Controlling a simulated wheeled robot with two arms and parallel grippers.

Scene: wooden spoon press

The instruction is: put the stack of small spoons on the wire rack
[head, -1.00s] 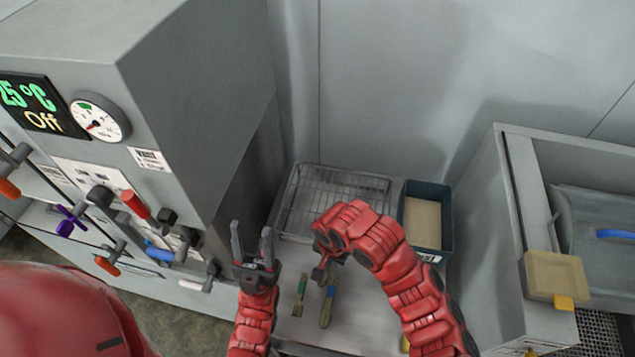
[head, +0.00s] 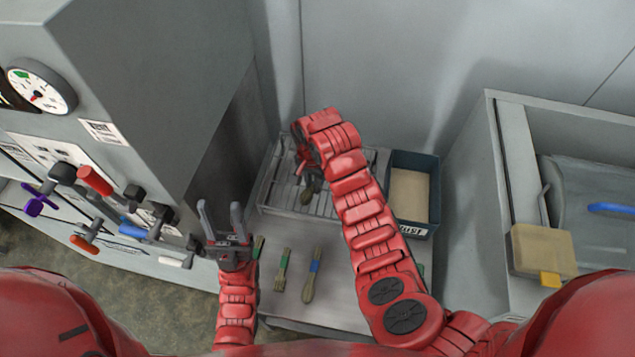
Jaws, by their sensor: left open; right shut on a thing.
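My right gripper (head: 304,178) is over the wire rack (head: 335,213), pointing down, and is shut on a small dark olive-brown piece, seemingly the stack of small spoons (head: 307,197). Only its lower end shows below the fingers. I cannot tell whether it touches the wires. The rack lies at the back of the grey table, partly hidden by my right arm. My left gripper (head: 220,208) is open and empty, fingers up, at the table's left edge near the press.
A blue-banded utensil (head: 312,277) and a green-banded one (head: 282,269) lie in front of the rack; another (head: 257,248) is partly behind my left gripper. A dark blue bin (head: 430,170) stands right of the rack. The press with levers (head: 95,180) is at left.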

